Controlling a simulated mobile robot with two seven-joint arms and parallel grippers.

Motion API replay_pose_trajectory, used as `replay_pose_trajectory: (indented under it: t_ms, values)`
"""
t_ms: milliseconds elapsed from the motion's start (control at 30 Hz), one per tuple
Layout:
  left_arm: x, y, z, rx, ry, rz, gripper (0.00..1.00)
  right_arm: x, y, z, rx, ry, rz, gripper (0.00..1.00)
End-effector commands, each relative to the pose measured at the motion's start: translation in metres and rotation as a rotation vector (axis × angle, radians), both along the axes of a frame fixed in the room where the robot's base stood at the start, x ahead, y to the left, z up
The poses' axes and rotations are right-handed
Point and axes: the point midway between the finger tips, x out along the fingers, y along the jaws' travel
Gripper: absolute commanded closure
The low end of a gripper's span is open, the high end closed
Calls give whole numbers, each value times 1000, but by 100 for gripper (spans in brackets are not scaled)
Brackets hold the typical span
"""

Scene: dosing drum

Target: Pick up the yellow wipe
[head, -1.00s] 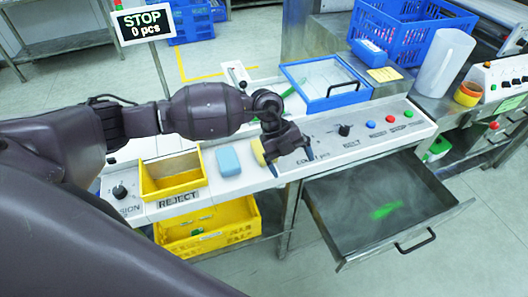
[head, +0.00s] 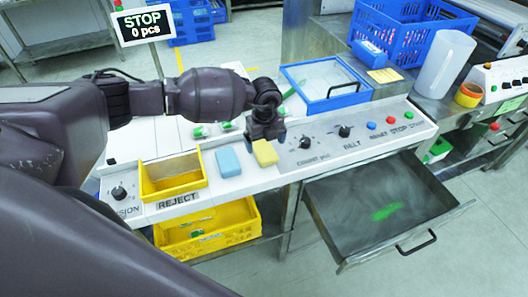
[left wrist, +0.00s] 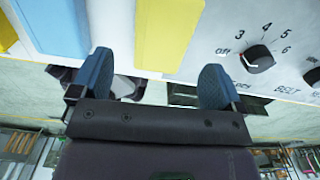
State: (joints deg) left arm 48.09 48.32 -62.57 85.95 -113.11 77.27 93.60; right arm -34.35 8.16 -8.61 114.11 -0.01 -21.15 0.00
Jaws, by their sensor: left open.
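The yellow wipe (head: 265,153) lies on the white panel, just right of the blue sponge-like block (head: 227,162). In the left wrist view the yellow wipe (left wrist: 168,35) shows ahead of the fingers, in the gap between them. My left gripper (head: 266,138) is open and empty, its fingers pointing down at the wipe's far edge. Both fingertips also show in the left wrist view (left wrist: 156,78). Whether they touch the wipe cannot be told. My right gripper is out of view.
The yellow reject tray (head: 172,177) sits left of the blue block. A count knob (head: 304,143) and several buttons are to the right. A blue-framed clear lid (head: 327,84) is behind. An open metal drawer (head: 385,205) juts out at front right.

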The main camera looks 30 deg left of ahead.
Motion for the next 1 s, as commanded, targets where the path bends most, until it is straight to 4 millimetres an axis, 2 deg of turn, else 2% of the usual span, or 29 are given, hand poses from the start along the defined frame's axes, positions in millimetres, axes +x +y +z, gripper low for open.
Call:
replay_pose_trajectory:
  t_ms: [333, 667, 1000]
  values:
    - [1, 1, -43, -1, 2, 0, 6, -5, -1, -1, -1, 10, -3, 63]
    - [2, 1, -47, -1, 1, 0, 8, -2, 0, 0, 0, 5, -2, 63]
    - [2, 1, -47, -1, 1, 0, 59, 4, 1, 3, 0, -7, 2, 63]
